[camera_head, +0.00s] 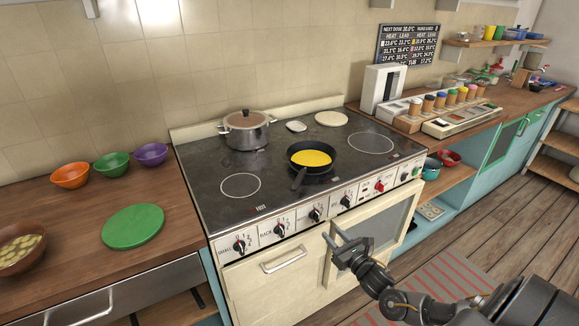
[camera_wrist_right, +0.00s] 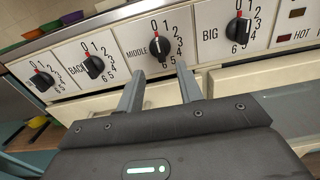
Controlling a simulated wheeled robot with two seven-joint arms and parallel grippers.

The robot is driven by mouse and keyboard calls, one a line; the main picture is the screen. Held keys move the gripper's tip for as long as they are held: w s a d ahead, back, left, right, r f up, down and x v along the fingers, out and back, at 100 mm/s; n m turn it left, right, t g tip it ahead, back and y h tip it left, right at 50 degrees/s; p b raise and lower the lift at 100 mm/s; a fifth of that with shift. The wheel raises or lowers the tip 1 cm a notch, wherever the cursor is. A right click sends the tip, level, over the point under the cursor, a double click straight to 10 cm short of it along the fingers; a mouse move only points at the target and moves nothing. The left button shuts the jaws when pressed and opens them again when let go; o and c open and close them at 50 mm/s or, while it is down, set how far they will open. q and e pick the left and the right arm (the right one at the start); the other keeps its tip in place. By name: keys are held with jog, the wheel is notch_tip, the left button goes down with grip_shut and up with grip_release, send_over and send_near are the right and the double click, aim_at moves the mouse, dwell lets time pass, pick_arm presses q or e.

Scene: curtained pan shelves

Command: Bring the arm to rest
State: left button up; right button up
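My right gripper (camera_head: 333,236) is in front of the cream stove (camera_head: 265,292), below its knob panel. In the right wrist view its two fingers (camera_wrist_right: 159,88) are spread apart with nothing between them. They point at the stove front, below the knob marked Middle (camera_wrist_right: 160,47). I cannot tell whether a finger touches the stove. My left gripper is not in view.
A black pan (camera_head: 300,176) with yellow content and a lidded pot (camera_head: 246,131) stand on the stove top. The oven door (camera_head: 385,240) is just behind my right gripper. Bowls and a green disc (camera_head: 132,226) are on the left counter. The floor (camera_head: 480,225) at right is open.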

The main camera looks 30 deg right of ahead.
jog(key=s+d+f+m+g+h, duration=0.1)
jog(key=s+d+f+m+g, duration=0.1)
jog(key=f+m, duration=0.5)
jog(key=s+d+f+m+g+h, duration=0.1)
jog(key=d+f+m+g, duration=0.1)
jog(key=f+m, duration=0.45)
jog(key=s+f+m+g, duration=0.5)
jog(key=s+f+m, duration=0.65)
jog(key=f, duration=0.45)
jog(key=s+a+f+m+g, duration=0.35)
jog(key=s+f, duration=0.25)
jog(key=s, duration=0.2)
jog(key=s+a+f+m+g, duration=0.25)
jog(key=s+a+f, duration=0.25)
jog(key=s, duration=0.3)
jog(key=s+a+f+m+g+y, duration=0.2)
jog(key=s+a+f, duration=0.2)
jog(key=s+a, duration=1)
jog(key=shift+s+f, duration=0.2)
jog(key=shift+s, duration=0.3)
